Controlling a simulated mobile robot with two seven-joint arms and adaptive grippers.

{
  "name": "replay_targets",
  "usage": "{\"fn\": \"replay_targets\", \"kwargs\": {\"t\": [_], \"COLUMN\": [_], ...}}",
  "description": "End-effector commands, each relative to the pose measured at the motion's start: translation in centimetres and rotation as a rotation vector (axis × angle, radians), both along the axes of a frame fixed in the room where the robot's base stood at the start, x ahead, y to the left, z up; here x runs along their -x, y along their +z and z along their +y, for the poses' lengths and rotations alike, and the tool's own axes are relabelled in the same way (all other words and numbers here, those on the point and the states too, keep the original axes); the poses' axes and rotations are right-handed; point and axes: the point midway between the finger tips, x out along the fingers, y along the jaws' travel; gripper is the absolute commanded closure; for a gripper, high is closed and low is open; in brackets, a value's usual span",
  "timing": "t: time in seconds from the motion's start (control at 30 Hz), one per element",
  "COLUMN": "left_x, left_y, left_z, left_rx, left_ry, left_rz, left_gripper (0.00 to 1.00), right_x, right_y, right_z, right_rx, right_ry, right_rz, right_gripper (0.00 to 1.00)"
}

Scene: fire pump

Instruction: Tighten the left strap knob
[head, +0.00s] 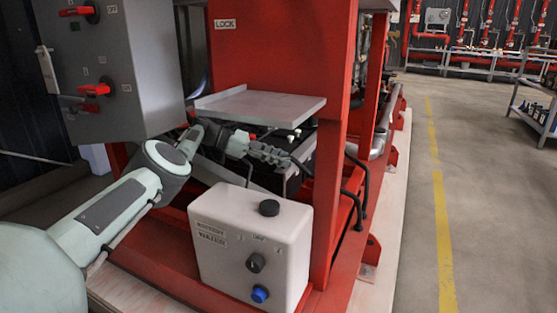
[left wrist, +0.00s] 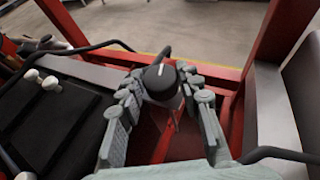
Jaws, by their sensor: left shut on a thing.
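My left gripper (head: 272,152) reaches in from the left, low beside the red frame, behind the white control box. In the left wrist view its grey fingers (left wrist: 160,92) close around a round black knob (left wrist: 160,80) with a white line on its top. The fingertips lie on both sides of the knob, and it appears to be the strap knob. In the head view I cannot make out this knob clearly behind the gripper. A black battery-like block (left wrist: 55,115) lies to the left of the fingers. My right gripper is not in view.
A white control box (head: 240,243) with black and blue knobs stands in front of the gripper. A grey shelf (head: 260,105) hangs just above it. A red post (head: 328,190) and black cables (head: 356,190) are at its right. A grey cabinet (head: 110,65) is at upper left.

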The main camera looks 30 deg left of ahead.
Motion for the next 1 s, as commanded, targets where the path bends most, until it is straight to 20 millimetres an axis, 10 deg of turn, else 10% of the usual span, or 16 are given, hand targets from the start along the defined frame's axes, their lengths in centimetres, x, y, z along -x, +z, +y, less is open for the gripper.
{"fn": "replay_targets", "kwargs": {"t": [0.27,0.3,0.47,1.0], "left_x": [0.06,0.05,0.03,-0.02], "left_y": [-0.11,-0.11,-0.07,0.21], "left_z": [-0.14,-0.14,-0.10,-0.04], "left_rx": [0.001,0.001,0.000,0.000], "left_ry": [-0.004,-0.004,-0.003,0.004], "left_rz": [0.003,0.003,0.002,-0.001], "left_gripper": [0.94,0.63,0.44,0.44], "right_x": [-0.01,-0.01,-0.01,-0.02], "right_y": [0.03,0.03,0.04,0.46], "right_z": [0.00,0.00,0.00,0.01], "right_rx": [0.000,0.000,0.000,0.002], "right_ry": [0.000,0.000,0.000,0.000], "right_rz": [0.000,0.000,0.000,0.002], "right_gripper": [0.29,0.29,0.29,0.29]}}
